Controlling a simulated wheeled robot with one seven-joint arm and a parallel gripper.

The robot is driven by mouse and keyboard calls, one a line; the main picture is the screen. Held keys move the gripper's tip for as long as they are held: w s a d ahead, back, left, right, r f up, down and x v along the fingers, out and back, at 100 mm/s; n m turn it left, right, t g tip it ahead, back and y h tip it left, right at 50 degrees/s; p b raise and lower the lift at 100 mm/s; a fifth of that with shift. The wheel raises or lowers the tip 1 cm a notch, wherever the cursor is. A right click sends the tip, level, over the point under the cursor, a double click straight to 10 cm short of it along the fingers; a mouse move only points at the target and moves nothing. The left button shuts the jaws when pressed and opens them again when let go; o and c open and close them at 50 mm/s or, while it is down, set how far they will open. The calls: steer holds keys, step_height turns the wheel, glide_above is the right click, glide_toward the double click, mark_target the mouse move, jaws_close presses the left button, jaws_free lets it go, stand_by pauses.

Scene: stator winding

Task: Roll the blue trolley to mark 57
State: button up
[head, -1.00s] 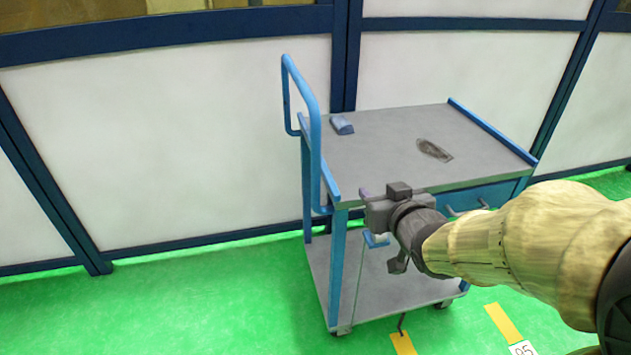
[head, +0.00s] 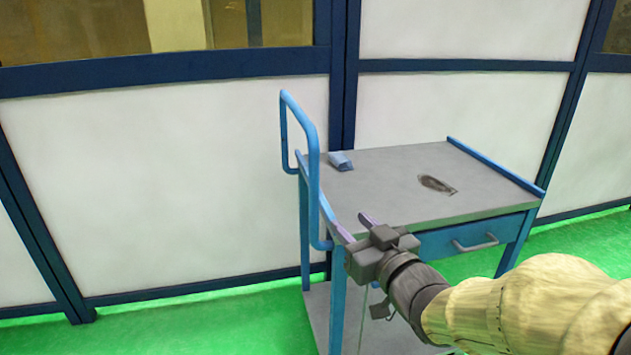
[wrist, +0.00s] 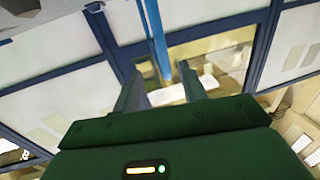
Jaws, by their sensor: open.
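The blue trolley (head: 400,195) stands against the wall panels in the head view, with a grey top, a blue drawer and a lower shelf partly cut off. Its upright blue handle (head: 318,165) is at the left end. My gripper (head: 354,226) is open and empty at the trolley's near left corner, just right of the handle's lower end. In the wrist view, a bright blue bar (wrist: 155,40), which looks like part of the handle, appears beyond and between the two open fingers (wrist: 160,88). I cannot tell the exact gap. No mark numbered 57 is visible.
A blue cloth-like item (head: 341,161) and a dark flat item (head: 436,184) lie on the trolley top. White wall panels (head: 170,185) with dark blue frames stand close behind. Green floor (head: 200,320) is clear to the left.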

steer(key=p, duration=0.7)
glide_toward(317, 187)
steer(key=x, duration=1.1)
steer(key=shift+w+a+f, duration=0.1)
steer(key=shift+a, duration=0.05)
jaws_close()
